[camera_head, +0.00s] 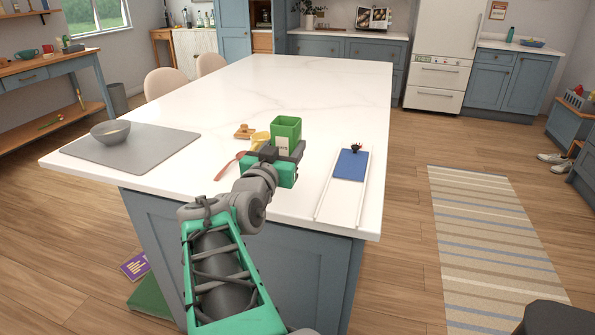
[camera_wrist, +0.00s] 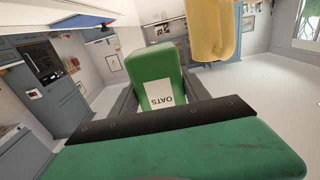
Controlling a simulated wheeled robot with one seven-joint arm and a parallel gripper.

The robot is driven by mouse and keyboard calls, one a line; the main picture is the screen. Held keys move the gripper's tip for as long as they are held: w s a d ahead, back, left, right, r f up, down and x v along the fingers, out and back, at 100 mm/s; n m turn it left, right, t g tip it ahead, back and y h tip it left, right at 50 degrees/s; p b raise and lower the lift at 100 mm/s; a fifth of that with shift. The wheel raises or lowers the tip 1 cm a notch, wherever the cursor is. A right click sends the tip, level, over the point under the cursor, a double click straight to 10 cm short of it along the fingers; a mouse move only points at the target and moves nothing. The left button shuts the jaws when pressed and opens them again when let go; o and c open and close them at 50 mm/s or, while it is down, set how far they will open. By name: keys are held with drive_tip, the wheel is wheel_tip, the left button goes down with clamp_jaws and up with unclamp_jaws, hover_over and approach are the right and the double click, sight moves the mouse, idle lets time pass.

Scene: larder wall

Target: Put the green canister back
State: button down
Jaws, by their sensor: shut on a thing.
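The green canister (camera_head: 286,132) is a square box with an open top and a white label. It stands upright in my gripper (camera_head: 282,151) over the near part of the white island top. In the wrist view the canister (camera_wrist: 151,68) fills the space between the two dark fingers, and its label reads OATS, upside down. My gripper (camera_wrist: 160,98) is shut on it. The canister's underside is hidden behind my gripper in the head view, so I cannot tell whether it touches the worktop.
A yellow object (camera_head: 260,140), a small wooden piece (camera_head: 244,131) and a red spoon (camera_head: 229,166) lie just left of the canister. A blue panel (camera_head: 351,165) between white strips lies right. A grey bowl (camera_head: 110,132) sits on a mat (camera_head: 150,150). The island's far part is clear.

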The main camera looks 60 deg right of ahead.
drive_tip(key=d+f, duration=0.1)
drive_tip(key=s+d+f, duration=0.1)
drive_tip(key=f, duration=0.1)
drive_tip(key=d+f, duration=0.1)
drive_tip(key=f, duration=0.1)
drive_tip(key=shift+s+d+f, duration=0.1)
drive_tip(key=shift+s+d, duration=0.15)
drive_tip(key=shift+s, duration=0.1)
drive_tip(key=shift+w+f+b, duration=0.1)
drive_tip(key=shift+f+b, duration=0.25)
drive_tip(key=shift+f, duration=0.95)
drive_tip(key=shift+f, duration=0.2)
drive_tip(key=c, duration=0.5)
unclamp_jaws()
drive_tip(key=shift+r, duration=0.1)
drive_tip(key=shift+r, duration=0.2)
drive_tip(key=a, duration=0.5)
drive_tip(key=s+a, duration=0.1)
drive_tip(key=a, duration=0.1)
drive_tip(key=shift+s+a+f, duration=0.1)
drive_tip(key=shift+a, duration=0.2)
